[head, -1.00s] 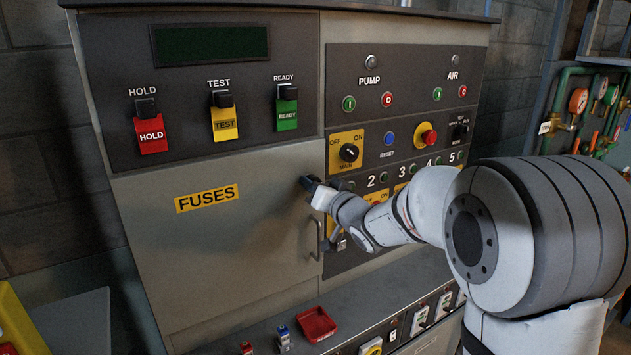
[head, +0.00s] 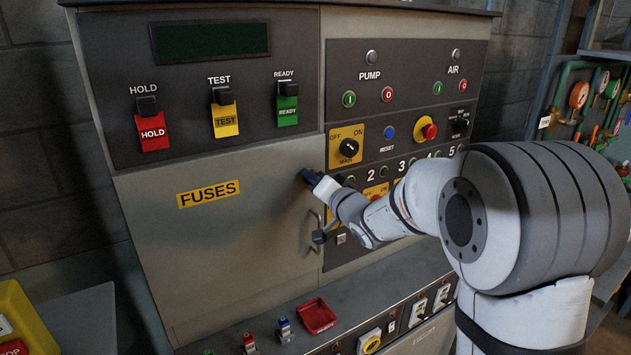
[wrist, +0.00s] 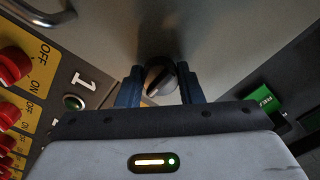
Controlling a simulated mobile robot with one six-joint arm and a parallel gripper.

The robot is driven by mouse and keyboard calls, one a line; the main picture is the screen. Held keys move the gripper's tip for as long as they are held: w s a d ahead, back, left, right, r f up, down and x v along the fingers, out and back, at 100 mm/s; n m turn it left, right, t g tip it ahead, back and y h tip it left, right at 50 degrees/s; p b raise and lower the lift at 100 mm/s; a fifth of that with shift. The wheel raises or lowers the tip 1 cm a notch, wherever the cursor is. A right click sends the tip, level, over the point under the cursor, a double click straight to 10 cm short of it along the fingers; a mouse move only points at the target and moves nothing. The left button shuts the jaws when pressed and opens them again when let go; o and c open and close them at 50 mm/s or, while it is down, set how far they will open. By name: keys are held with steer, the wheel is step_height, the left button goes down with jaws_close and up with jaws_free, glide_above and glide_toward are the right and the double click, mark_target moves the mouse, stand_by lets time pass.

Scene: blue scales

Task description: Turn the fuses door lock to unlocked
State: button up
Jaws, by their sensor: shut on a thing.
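The fuses door (head: 215,235) is a flat grey panel with a yellow FUSES label (head: 208,194), and it looks closed. The door lock (wrist: 160,78) is a round metal piece with a dark bar across it, seen in the wrist view between my fingers. My gripper (head: 308,178) is at the door's upper right; it also shows in the wrist view (wrist: 160,88), with blue fingers on either side of the lock, shut on it. In the head view the gripper hides the lock. The lock's markings are not visible.
A door handle (head: 318,232) stands out below my gripper and shows at the top left of the wrist view (wrist: 45,12). The OFF/ON main switch (head: 348,147) and numbered switches sit close to the right. A red tray (head: 318,316) lies on the ledge below.

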steer(key=o, duration=1)
steer(key=shift+c, duration=0.2)
steer(key=b+v, duration=0.1)
steer(key=v, duration=0.6)
steer(key=shift+s+d+b, duration=0.25)
steer(key=shift+s+b, duration=0.1)
